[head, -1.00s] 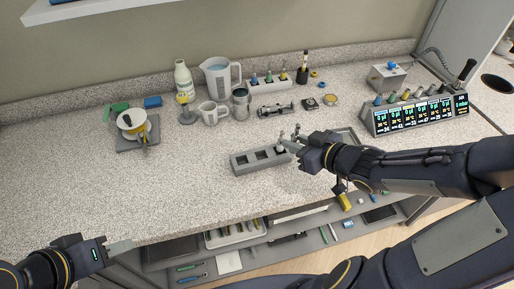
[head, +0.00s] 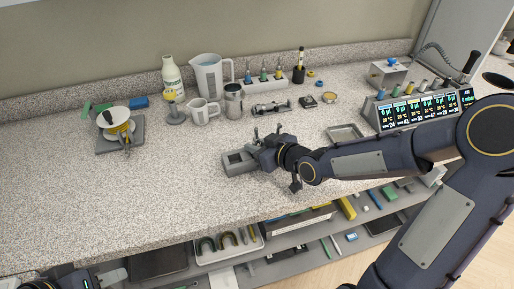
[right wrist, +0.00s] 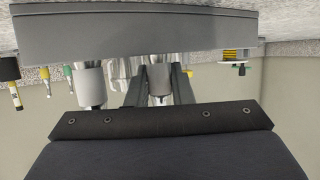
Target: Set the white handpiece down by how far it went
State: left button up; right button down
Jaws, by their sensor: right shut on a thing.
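The grey block with square wells (head: 236,167) lies on the counter, its right part covered by my right gripper (head: 262,152). In the right wrist view the block (right wrist: 135,28) spans the top of the picture. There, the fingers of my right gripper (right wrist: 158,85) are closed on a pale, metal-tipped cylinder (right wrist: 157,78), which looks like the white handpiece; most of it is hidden. Another pale cylinder (right wrist: 88,85) stands to its left, outside the fingers. Whether the held piece touches the block cannot be told. My left gripper (head: 112,276) is partly cut off at the lower left edge.
A shallow metal tray (head: 345,132) lies right of the block. The display unit with coloured knobs (head: 422,110) stands further right. Jugs, a bottle (head: 171,78) and a rack of coloured tools (head: 264,78) line the back. The counter's left front is clear.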

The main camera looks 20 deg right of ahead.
jog(key=shift+f, duration=0.15)
jog(key=c, duration=1.3)
grip_release()
